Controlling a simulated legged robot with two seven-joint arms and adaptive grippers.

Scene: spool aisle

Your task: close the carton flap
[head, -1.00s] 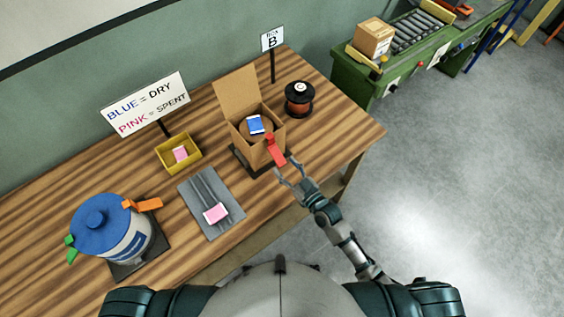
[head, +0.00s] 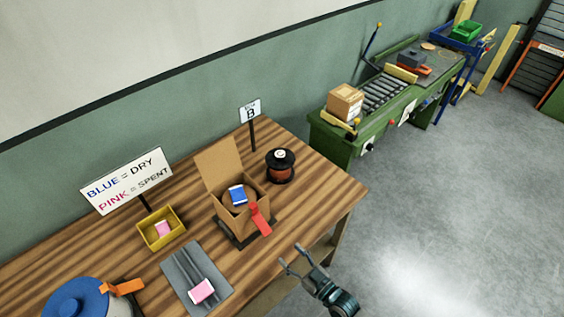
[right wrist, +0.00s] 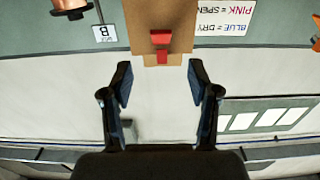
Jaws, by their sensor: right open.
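The open cardboard carton (head: 234,221) stands on a dark base on the wooden table. Its tall flap (head: 219,167) stands up at the back, leaning slightly outward. A blue packet (head: 238,194) lies on a round brown item inside. A red clip-like piece (head: 260,219) sits on the carton's front right side. In the right wrist view the carton flap (right wrist: 162,20) shows upside down, with the red piece (right wrist: 161,40) in front of it. My right gripper (head: 289,257) is open and empty, in front and to the right of the carton, apart from it. My left gripper is not in view.
A dark spool with copper winding (head: 281,167) stands right of the carton. A yellow bin (head: 176,235) with a pink packet, a grey tray (head: 184,270) and a blue-lidded drum (head: 77,303) lie left. A sign marked B (head: 250,112) stands behind.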

